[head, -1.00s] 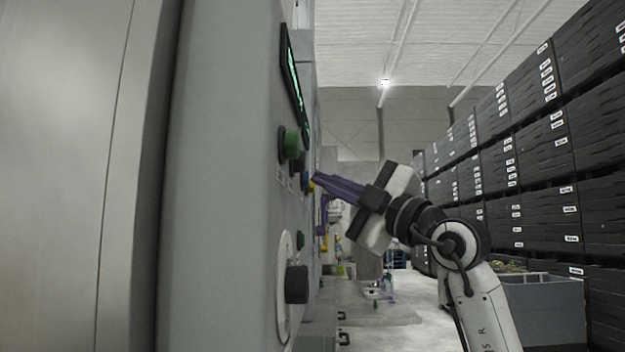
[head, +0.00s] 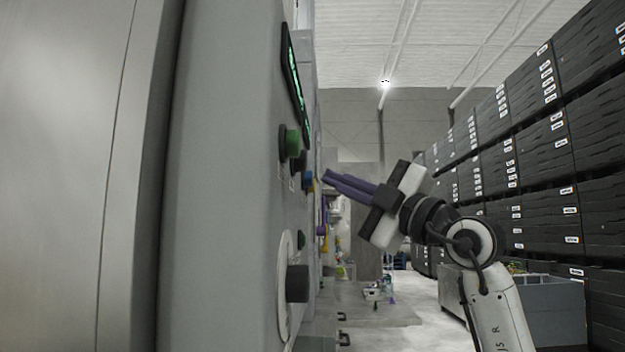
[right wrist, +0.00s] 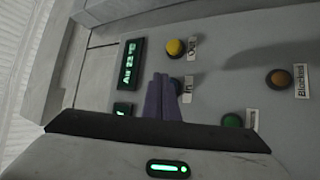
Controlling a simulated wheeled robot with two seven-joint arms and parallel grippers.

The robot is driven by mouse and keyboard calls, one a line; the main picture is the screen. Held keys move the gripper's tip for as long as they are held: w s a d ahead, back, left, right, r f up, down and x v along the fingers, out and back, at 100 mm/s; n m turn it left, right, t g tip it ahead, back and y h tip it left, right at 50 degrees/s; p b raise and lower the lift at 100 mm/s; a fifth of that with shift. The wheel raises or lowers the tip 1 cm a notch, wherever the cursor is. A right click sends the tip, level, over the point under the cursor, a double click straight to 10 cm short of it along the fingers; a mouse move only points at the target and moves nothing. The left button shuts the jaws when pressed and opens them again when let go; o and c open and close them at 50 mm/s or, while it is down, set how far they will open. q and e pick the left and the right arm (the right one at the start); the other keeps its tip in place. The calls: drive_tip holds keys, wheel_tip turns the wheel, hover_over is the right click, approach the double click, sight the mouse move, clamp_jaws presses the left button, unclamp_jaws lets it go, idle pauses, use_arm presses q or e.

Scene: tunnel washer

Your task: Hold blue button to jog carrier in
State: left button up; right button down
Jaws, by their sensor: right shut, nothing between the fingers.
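The blue button (head: 308,180) sticks out of the grey machine panel in the head view, below and beyond a larger green button (head: 291,143). My right gripper (head: 327,176) is shut and empty, its purple fingers pointing at the panel. In the head view a small gap shows between its fingertips and the blue button. In the right wrist view the shut fingertips (right wrist: 161,77) lie beside the "In" label (right wrist: 187,88) and partly cover the button there. My left gripper is not in view.
A yellow button (right wrist: 175,48) labelled "Out", an orange "Blocked" button (right wrist: 277,79) and a lit green display (right wrist: 129,64) share the panel. A black knob (head: 297,283) juts out lower down. Dark stacked crates (head: 540,150) line the right side; the aisle between is open.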

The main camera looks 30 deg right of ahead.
drive_tip(key=shift+s+d+b, duration=0.1)
drive_tip(key=shift+s+d, duration=0.35)
drive_tip(key=shift+d, duration=0.3)
drive_tip(key=shift+s+d+b, duration=0.15)
drive_tip(key=shift+s+d, duration=0.3)
drive_tip(key=shift+d, duration=0.25)
drive_tip(key=shift+s+d+b, duration=0.1)
drive_tip(key=shift+s+d, duration=0.35)
drive_tip(key=shift+d, duration=0.3)
